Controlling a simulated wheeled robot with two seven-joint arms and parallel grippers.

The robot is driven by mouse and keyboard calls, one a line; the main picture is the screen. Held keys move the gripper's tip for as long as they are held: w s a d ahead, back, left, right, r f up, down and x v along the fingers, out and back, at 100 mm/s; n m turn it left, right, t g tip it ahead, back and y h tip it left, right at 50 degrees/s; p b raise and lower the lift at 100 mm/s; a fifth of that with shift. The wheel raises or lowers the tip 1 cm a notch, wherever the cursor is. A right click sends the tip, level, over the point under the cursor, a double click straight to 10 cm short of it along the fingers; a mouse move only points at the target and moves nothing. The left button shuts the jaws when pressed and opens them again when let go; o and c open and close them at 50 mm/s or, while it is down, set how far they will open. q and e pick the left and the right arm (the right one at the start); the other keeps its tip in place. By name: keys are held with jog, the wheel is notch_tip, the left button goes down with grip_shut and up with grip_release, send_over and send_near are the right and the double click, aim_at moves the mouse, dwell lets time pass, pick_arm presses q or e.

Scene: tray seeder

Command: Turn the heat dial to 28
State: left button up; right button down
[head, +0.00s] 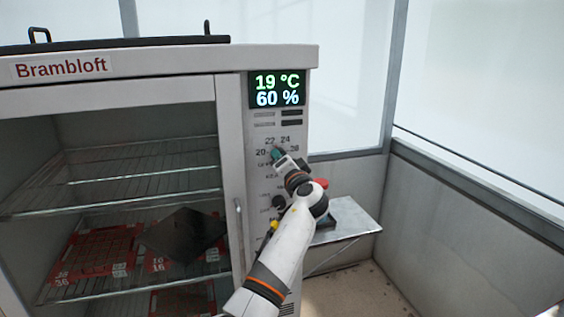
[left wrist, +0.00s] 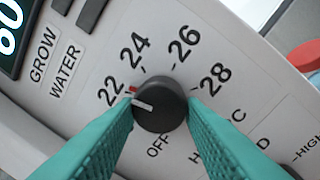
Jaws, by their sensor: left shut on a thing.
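The heat dial (left wrist: 165,98) is a round black knob on the cabinet's light control panel, ringed by 22, 24, 26, 28 and OFF. Its white pointer line faces left in the left wrist view, close to the 22 side and away from 28. A small red mark sits beside it. My left gripper (left wrist: 160,108) has its teal fingers on both sides of the dial, shut on it. In the head view my left gripper (head: 277,155) covers most of the dial. The display (head: 277,89) reads 19 °C and 60 %.
A second dark knob (head: 278,202) sits lower on the panel. A small metal side shelf (head: 350,222) juts out at right, with a red button (head: 321,184) near it. The cabinet (head: 229,130) holds wire racks with red trays (head: 70,277) and a dark sheet (head: 185,235).

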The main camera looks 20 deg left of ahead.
pick_arm(q)
jog(key=shift+r+m+h+p, duration=0.2)
jog(key=shift+m+h+p, duration=0.15)
jog(key=shift+m+p, duration=3.7)
jog(key=shift+r+m+h+p, duration=0.15)
jog(key=shift+m+h+p, duration=0.25)
jog(key=shift+m+p, duration=3.55)
jog(key=shift+r+m+h+p, duration=0.3)
jog(key=shift+m+p, duration=1.25)
jog(key=shift+m, duration=4.95)
jog(key=shift+f, duration=0.15)
jog(key=o, duration=1)
jog(key=shift+f, duration=0.1)
